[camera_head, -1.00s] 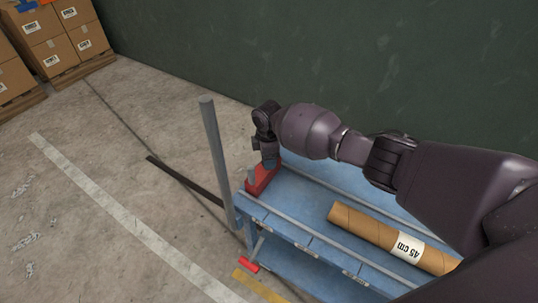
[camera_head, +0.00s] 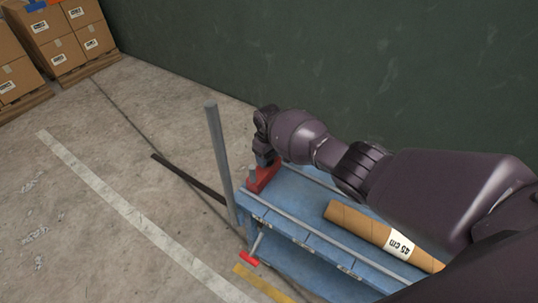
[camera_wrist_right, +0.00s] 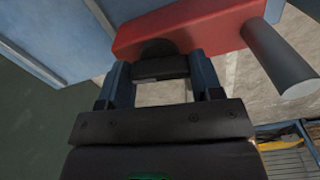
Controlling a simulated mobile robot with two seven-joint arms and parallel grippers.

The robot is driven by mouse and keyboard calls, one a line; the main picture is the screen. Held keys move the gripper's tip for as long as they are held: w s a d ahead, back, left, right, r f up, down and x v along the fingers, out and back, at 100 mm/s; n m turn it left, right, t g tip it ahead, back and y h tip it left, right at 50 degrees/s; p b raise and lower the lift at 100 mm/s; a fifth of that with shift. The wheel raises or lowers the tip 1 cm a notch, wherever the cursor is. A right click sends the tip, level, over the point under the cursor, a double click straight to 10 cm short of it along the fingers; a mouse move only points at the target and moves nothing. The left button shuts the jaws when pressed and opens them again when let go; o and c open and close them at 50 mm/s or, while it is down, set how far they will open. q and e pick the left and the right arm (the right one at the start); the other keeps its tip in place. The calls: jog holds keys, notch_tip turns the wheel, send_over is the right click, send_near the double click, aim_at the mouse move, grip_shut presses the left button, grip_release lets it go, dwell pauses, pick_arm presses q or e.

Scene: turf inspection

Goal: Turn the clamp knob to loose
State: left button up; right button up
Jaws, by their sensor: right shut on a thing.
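The red clamp body (camera_head: 264,179) sits at the left end of the blue bench, beside an upright grey post (camera_head: 219,160). My right gripper (camera_head: 265,161) reaches down onto the clamp from above. In the right wrist view, the red clamp body (camera_wrist_right: 190,27) crosses the top, and the dark clamp knob (camera_wrist_right: 159,66) lies between the two blue-grey fingers of my right gripper (camera_wrist_right: 160,78). The gripper is shut on the knob. In the head view the gripper hides the knob, and I cannot read its setting. My left gripper is not in view.
A cardboard tube (camera_head: 370,230) marked 45 cm lies on the blue bench (camera_head: 298,190), right of the clamp. A red-handled tool (camera_head: 250,259) shows at the bench's front left. A green wall (camera_head: 330,60) stands behind. Boxes (camera_head: 65,38) stand far left, with open floor between.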

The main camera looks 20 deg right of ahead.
jog(key=shift+a+r+m, duration=0.1)
jog(key=shift+m, duration=1.1)
jog(key=shift+m+p, duration=0.35)
jog(key=shift+m, duration=0.35)
jog(key=o, duration=0.9)
notch_tip(320, 180, up, 10)
jog(key=p, duration=0.4)
jog(key=shift+f, duration=0.2)
jog(key=shift+r, duration=0.55)
